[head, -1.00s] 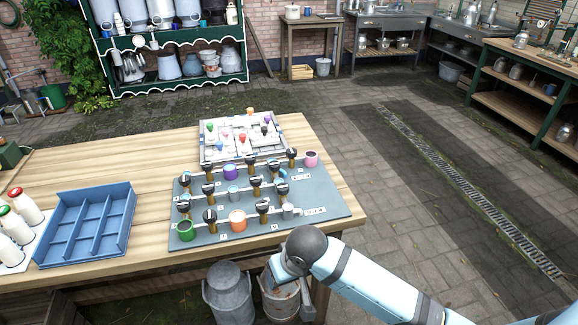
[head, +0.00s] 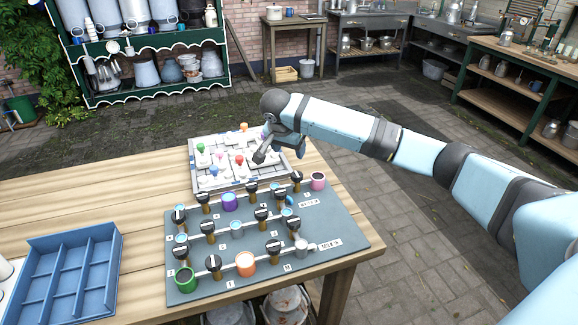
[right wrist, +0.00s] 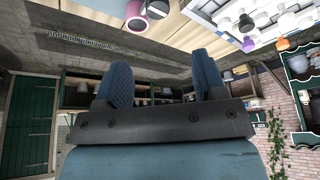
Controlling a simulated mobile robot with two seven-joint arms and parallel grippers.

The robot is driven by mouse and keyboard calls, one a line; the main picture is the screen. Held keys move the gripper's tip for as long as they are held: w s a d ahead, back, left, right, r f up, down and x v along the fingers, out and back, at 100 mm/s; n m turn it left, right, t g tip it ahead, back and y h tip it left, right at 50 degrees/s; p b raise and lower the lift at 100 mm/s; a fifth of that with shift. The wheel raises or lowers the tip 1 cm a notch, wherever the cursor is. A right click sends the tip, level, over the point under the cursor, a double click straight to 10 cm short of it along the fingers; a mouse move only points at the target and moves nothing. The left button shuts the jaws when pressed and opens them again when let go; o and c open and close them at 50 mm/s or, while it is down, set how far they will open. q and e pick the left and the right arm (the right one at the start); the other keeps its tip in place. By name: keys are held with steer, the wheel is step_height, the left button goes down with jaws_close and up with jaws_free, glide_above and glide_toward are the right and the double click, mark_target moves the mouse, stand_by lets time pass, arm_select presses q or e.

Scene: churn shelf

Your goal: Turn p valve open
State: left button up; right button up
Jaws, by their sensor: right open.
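A grey-blue valve board (head: 345,230) lies on the wooden table. It carries pipes with several black-handled valves, such as one at the front (head: 214,265), and coloured pots. The small letter labels are too small to read, so I cannot tell which valve is p. My right gripper (head: 283,148) hangs above the right end of the white tray behind the board, away from the valves. In the right wrist view its two blue-grey fingers (right wrist: 165,82) stand apart with nothing between them. My left gripper is out of view.
The white tray (head: 193,178) with coloured knobs sits behind the board. A blue compartment tray (head: 68,285) is at the table's left. A pink pot (head: 318,181) stands at the board's far right corner. Bare tabletop lies left of the board. Paved floor is beyond the table.

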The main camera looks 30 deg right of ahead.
mark_target(297, 174)
steer(key=x, duration=1.2)
steer(key=shift+s+f, duration=0.2)
steer(key=shift+f, duration=0.2)
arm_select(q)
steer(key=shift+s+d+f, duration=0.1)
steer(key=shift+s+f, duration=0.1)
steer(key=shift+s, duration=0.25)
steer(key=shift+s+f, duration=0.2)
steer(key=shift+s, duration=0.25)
arm_select(e)
steer(key=shift+w+f, duration=0.1)
steer(key=shift+f, duration=0.2)
steer(key=shift+c, duration=0.4)
steer(key=c, duration=0.8)
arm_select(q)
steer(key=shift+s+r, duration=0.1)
arm_select(e)
steer(key=shift+r, duration=0.1)
